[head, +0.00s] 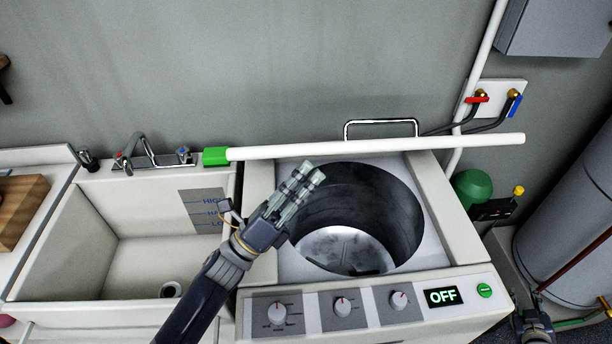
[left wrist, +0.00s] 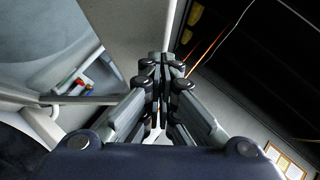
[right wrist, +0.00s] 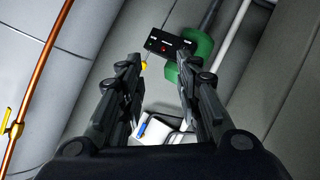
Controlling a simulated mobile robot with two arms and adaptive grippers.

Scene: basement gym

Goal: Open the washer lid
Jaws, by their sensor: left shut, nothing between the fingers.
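The washer (head: 262,262) stands in front of me with its drum (head: 345,250) uncovered. Its white lid (head: 380,146) stands raised at the back and shows nearly edge-on as a long bar. A metal handle (head: 382,122) shows behind its top edge. My left gripper (head: 312,172) is shut and empty over the left side of the drum opening, in front of the lid; its closed fingers show in the left wrist view (left wrist: 164,95). I cannot tell whether it touches the lid. My right gripper (right wrist: 155,85) is open and empty, right of the washer.
A sink basin (head: 130,245) with a faucet (head: 140,150) adjoins the washer's left. The control panel (head: 445,297) at the front reads OFF. Red and blue valves (head: 477,99) are on the wall. A green tank (head: 472,187) and a grey cylinder (head: 575,230) stand at right.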

